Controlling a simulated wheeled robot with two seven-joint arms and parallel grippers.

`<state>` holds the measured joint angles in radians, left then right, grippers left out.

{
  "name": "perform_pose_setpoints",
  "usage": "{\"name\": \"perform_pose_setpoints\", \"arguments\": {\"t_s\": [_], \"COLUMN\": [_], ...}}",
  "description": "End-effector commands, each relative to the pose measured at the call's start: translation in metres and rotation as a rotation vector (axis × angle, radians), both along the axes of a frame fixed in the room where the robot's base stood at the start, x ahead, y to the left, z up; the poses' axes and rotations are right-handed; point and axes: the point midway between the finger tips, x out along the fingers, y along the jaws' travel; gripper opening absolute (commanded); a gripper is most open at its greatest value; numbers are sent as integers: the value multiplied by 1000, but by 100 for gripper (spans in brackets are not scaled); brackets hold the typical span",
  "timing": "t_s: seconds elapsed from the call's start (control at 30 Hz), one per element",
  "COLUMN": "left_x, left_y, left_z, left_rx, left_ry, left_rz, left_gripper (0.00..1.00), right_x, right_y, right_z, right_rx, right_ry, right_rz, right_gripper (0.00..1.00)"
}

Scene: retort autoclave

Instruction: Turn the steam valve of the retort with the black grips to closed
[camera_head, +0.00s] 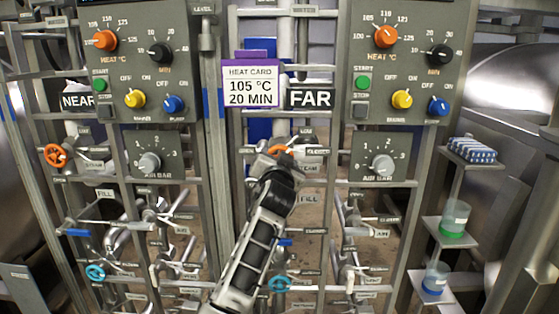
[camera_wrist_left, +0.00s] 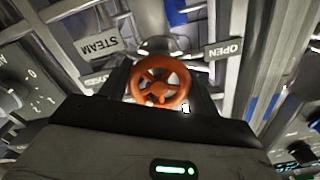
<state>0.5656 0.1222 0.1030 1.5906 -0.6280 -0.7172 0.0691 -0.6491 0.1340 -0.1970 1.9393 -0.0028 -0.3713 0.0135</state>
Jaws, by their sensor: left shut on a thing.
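An orange handwheel (camera_head: 282,150) sits on the pipework under the FAR sign (camera_head: 310,97). My left gripper (camera_head: 276,165) reaches up to it and covers its lower part. In the left wrist view the wheel (camera_wrist_left: 160,82) lies between the dark fingers of my left gripper (camera_wrist_left: 163,92), which is shut on it. A STEAM label (camera_wrist_left: 100,46) and an OPEN label (camera_wrist_left: 224,49) flank the wheel there. A second orange handwheel (camera_head: 57,155) is at the left, below the NEAR sign (camera_head: 78,101). I cannot make out black grips on either retort. My right gripper is not in view.
Two control panels (camera_head: 143,55) and (camera_head: 408,57) carry knobs above grey dials. A purple-edged heat card (camera_head: 250,87) reads 105 °C, 20 MIN. Blue handwheels (camera_head: 95,272) and (camera_head: 280,284) and several pipes crowd below. Shelves (camera_head: 445,240) with cups stand at the right.

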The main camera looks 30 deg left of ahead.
Motion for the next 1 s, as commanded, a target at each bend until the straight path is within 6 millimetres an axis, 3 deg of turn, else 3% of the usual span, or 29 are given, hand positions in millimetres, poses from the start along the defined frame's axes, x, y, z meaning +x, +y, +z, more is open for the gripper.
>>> {"name": "perform_pose_setpoints", "arguments": {"t_s": [0.6, 1.0], "left_x": [-1, -1], "left_y": [2, 3], "left_z": [1, 2], "left_rx": [487, 675], "left_ry": [300, 416], "left_rz": [1, 3], "left_gripper": [39, 39], "right_x": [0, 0], "right_y": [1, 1], "right_z": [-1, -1], "right_rx": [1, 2], "right_ry": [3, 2], "right_rz": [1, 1], "right_gripper": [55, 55]}}
